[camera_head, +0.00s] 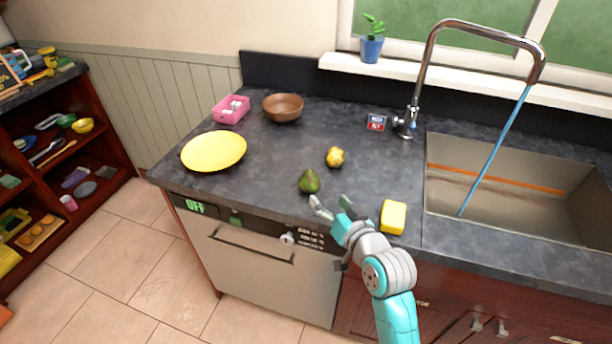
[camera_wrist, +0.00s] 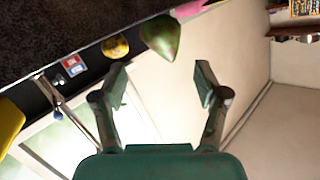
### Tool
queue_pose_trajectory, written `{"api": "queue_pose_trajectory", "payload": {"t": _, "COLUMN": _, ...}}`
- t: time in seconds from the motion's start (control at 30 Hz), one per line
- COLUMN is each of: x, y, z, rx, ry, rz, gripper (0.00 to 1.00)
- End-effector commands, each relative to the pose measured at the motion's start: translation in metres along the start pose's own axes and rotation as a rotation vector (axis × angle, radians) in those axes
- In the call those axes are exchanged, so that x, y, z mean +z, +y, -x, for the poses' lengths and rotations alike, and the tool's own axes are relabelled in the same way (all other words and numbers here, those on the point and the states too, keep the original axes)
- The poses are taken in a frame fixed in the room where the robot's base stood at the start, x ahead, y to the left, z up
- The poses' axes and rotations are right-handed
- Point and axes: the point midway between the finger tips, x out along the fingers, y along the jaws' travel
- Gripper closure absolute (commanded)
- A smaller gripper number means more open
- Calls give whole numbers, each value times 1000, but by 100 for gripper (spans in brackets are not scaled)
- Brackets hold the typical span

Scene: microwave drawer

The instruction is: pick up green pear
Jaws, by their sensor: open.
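The green pear (camera_head: 309,181) stands on the dark counter (camera_head: 262,165) close to its front edge. In the wrist view the pear (camera_wrist: 161,37) shows at the top, just beyond and a little left of the gap between my fingers. My gripper (camera_head: 332,207) is open and empty. In the head view its fingertips are just right of and slightly below the pear, apart from it. Both fingers of my gripper (camera_wrist: 161,82) show spread in the wrist view.
A yellow fruit (camera_head: 335,157) is behind the pear. A yellow sponge (camera_head: 393,217) lies to the right, before the sink (camera_head: 500,200). A yellow plate (camera_head: 214,151), a pink container (camera_head: 231,109) and a brown bowl (camera_head: 283,107) stand farther left and back.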

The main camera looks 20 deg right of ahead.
Motion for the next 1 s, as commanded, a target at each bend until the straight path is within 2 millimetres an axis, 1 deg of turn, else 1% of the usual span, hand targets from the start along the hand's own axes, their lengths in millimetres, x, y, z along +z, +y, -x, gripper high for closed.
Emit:
{"api": "queue_pose_trajectory", "payload": {"t": 0.1, "x": -1, "y": -1, "z": -19, "rx": -1, "ry": 1, "rz": 1, "gripper": 27}}
{"api": "queue_pose_trajectory", "payload": {"t": 0.2, "x": 0, "y": -1, "z": -33, "rx": -1, "ry": 1, "rz": 1, "gripper": 27}}
{"api": "queue_pose_trajectory", "payload": {"t": 0.3, "x": 0, "y": -1, "z": -42, "rx": -1, "ry": 0, "rz": 1, "gripper": 27}}
{"api": "queue_pose_trajectory", "payload": {"t": 0.47, "x": 0, "y": -1, "z": -51, "rx": -1, "ry": 1, "rz": 1, "gripper": 27}}
{"api": "queue_pose_trajectory", "payload": {"t": 0.57, "x": 1, "y": -2, "z": -62, "rx": -1, "ry": 1, "rz": 1, "gripper": 27}}
{"api": "queue_pose_trajectory", "payload": {"t": 0.7, "x": 2, "y": -3, "z": -83, "rx": -1, "ry": 0, "rz": 1, "gripper": 27}}
{"api": "queue_pose_trajectory", "payload": {"t": 0.8, "x": 2, "y": -2, "z": -93, "rx": 0, "ry": 1, "rz": 1, "gripper": 27}}
{"api": "queue_pose_trajectory", "payload": {"t": 0.9, "x": 2, "y": -2, "z": -98, "rx": 0, "ry": 1, "rz": 1, "gripper": 27}}
{"api": "queue_pose_trajectory", "payload": {"t": 1.0, "x": 2, "y": -2, "z": -99, "rx": 0, "ry": 0, "rz": 1, "gripper": 27}}
